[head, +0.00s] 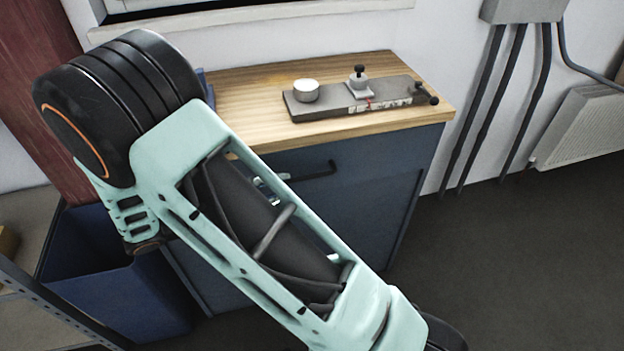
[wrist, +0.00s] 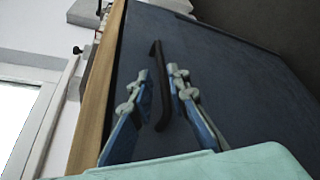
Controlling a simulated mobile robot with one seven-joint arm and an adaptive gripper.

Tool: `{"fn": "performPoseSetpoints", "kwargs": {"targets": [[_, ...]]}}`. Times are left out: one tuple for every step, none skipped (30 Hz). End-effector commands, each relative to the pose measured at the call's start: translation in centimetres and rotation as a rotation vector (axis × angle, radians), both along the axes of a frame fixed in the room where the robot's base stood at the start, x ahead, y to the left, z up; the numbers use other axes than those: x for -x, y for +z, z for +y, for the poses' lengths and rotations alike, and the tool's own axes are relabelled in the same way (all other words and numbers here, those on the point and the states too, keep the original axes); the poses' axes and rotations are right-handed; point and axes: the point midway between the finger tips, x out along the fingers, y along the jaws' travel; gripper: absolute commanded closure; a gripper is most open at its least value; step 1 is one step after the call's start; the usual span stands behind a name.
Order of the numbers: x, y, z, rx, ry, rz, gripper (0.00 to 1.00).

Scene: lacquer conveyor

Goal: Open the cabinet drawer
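The blue-grey cabinet (head: 372,190) stands against the wall under a wooden top. Its drawer front (wrist: 225,75) fills much of the wrist view, and the drawer looks shut. A dark bar handle (head: 318,171) shows beside my arm in the head view. In the wrist view the handle (wrist: 157,75) runs lengthwise between the two fingers of my gripper (wrist: 160,80). The fingers are apart, one on each side of the handle, with gaps visible. I cannot tell how far the tips are from the drawer front. In the head view my arm hides most of the gripper.
The wooden top (head: 250,92) holds a grey fixture (head: 350,108) with a white round part and black knobs. A blue bin (head: 105,285) stands left of the cabinet. A radiator (head: 585,125) and cables are on the right wall. The floor (head: 510,260) at right is clear.

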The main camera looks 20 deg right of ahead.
Motion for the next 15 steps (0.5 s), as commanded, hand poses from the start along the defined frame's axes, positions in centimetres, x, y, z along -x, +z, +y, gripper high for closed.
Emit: {"fn": "performPoseSetpoints", "kwargs": {"targets": [[-0.3,-0.4,-1.1,0.002,-0.006,0.000,0.84],[-0.5,-0.5,-1.7,0.002,-0.006,0.000,0.84],[-0.7,-0.7,-2.4,0.001,-0.005,0.000,0.84],[-0.9,-0.8,-3.0,0.001,-0.007,0.001,0.84],[-1.1,-1.0,-3.5,0.001,-0.006,0.001,0.84],[-1.4,-1.1,-4.2,0.000,-0.005,0.000,0.84],[-1.5,-1.2,-4.7,0.000,-0.006,0.000,0.84],[-1.7,-1.3,-5.1,0.001,-0.006,0.001,0.84],[-1.9,-1.5,-5.7,0.000,-0.005,0.001,0.84],[-2.0,-1.5,-6.1,0.000,-0.005,0.000,0.84],[-2.2,-1.6,-6.4,-0.001,-0.006,0.000,0.84],[-2.3,-1.7,-6.8,-0.001,-0.004,-0.001,0.84],[-2.4,-1.7,-7.0,-0.001,-0.003,-0.001,0.84],[-2.5,-1.8,-7.2,-0.001,-0.003,-0.001,0.84],[-2.6,-1.8,-7.4,-0.002,-0.004,-0.001,0.84]]}}
